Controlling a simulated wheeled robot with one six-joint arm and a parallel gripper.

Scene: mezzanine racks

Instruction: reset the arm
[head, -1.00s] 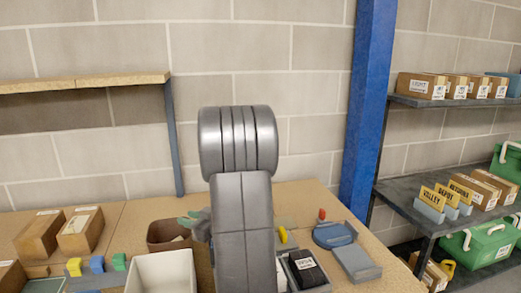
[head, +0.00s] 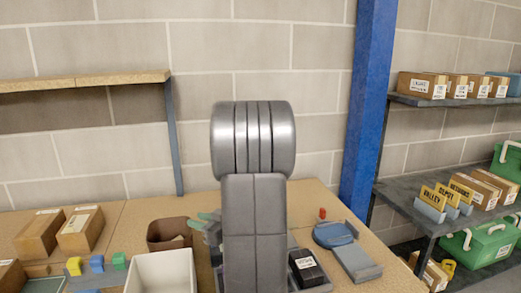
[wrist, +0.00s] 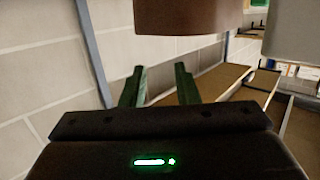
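My gripper (wrist: 158,88) shows in the wrist view with its two green fingers apart and nothing between them. In the head view my gripper (head: 207,218) is partly hidden behind my grey arm, with a green finger close to the right of a brown bin (head: 168,236). Whether it touches the bin cannot be told. A brown rounded surface hangs into the top of the wrist view above the fingers; I cannot tell what it is.
The workbench (head: 320,200) holds a white bin (head: 163,272), cardboard boxes (head: 80,230) at left, a black labelled box (head: 307,268), a blue round holder (head: 333,234) and a grey-blue tray (head: 357,264). A blue post (head: 367,110) and loaded rack (head: 410,195) stand at right.

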